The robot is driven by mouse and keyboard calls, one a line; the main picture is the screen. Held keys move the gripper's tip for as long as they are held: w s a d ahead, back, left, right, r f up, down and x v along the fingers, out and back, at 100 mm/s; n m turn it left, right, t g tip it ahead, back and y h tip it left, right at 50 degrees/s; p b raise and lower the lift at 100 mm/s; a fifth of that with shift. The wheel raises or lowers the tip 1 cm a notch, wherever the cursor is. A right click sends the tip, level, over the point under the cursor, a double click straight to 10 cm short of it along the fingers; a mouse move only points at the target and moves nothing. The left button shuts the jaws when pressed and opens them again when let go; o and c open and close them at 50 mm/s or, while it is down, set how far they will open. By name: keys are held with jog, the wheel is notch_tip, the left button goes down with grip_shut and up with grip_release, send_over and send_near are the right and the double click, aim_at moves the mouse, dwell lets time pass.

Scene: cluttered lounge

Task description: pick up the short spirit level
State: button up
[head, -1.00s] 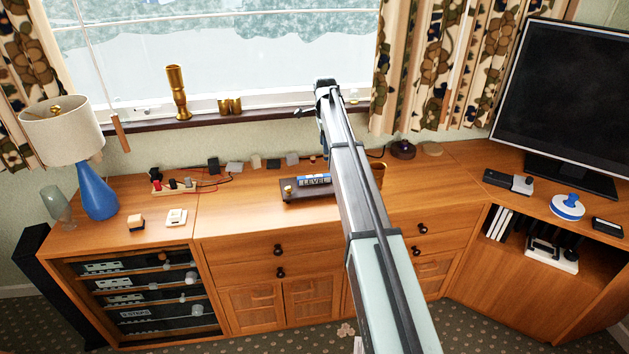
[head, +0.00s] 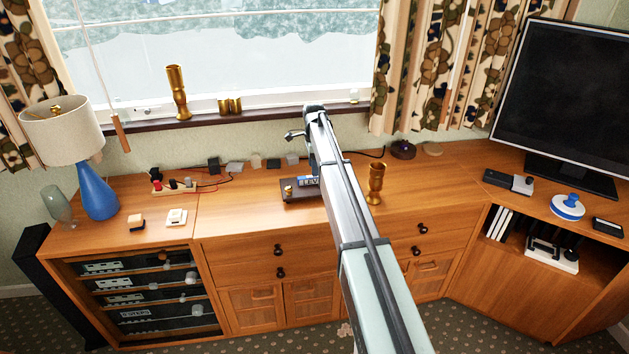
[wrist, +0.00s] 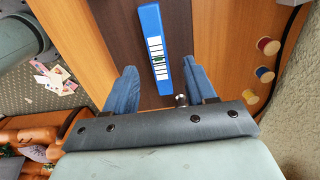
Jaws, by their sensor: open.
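The short spirit level (wrist: 151,24) is blue with a white and black label, and lies on a dark flat board (wrist: 112,28). In the head view only part of the level (head: 308,181) shows left of my arm, on the dark board (head: 297,196) on the wooden cabinet. My gripper (wrist: 162,70) is open in the wrist view, with one blue finger to each side of the level's near part. I see no finger touching it. My arm hides most of the gripper in the head view, and the height of the fingers above the level is hard to tell.
A brass goblet (head: 376,184) stands just right of my arm. Several small plugs and adapters (head: 235,168) lie along the wall behind. A blue lamp (head: 98,195) stands at the left and a monitor (head: 566,95) at the right.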

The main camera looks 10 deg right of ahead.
aim_at(315, 179)
jog(key=shift+s+f, duration=0.1)
jog(key=shift+f, duration=2.45)
grip_shut()
